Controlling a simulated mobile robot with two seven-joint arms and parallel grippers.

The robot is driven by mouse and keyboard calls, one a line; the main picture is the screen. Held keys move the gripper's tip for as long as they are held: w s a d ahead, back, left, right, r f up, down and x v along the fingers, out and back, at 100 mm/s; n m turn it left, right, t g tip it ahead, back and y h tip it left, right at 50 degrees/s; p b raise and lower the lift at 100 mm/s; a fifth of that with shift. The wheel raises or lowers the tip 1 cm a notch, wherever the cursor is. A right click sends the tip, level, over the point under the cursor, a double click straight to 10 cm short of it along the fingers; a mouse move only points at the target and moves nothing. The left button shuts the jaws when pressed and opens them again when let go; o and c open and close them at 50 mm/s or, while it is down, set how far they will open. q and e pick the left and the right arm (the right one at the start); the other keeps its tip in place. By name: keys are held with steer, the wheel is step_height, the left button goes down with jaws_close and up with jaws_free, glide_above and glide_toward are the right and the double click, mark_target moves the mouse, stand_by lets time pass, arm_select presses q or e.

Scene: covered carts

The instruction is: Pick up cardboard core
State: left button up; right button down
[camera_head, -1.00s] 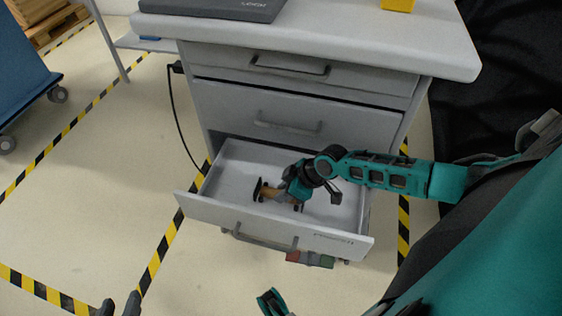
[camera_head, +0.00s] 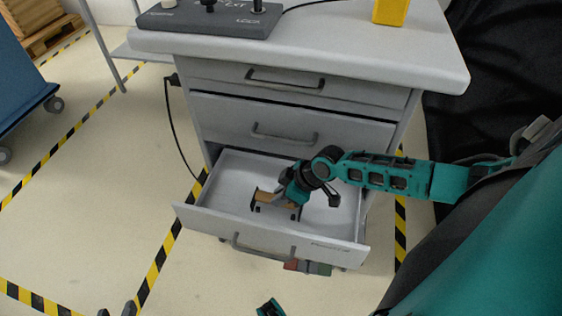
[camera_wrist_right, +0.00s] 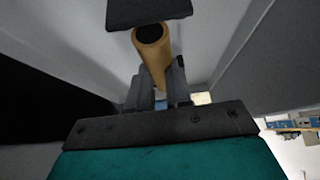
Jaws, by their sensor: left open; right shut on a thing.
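The cardboard core (camera_head: 267,197) is a short brown tube inside the open bottom drawer (camera_head: 225,180). My right gripper (camera_head: 281,199) reaches down into the drawer and is shut on the core. In the right wrist view, the core (camera_wrist_right: 157,62) shows its hollow end between the fingers of my right gripper (camera_wrist_right: 161,78), beside a dark plate (camera_wrist_right: 147,12). Small dark pieces sit by the core's ends; whether the core rests on them I cannot tell. My left gripper (camera_head: 116,311) is open and empty at the bottom edge, mostly out of view.
The grey cabinet (camera_head: 290,108) has further closed drawers above the open one. Its top bears a dark device (camera_head: 210,18) and a yellow object (camera_head: 391,11).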

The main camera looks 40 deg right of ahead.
steer(key=r, duration=0.1)
steer(key=r+p, duration=0.1)
steer(key=r, duration=0.2)
steer(key=shift+s+d, duration=0.3)
steer(key=shift+s, duration=0.05)
steer(key=s+d, duration=1.1)
steer(key=s, duration=0.2)
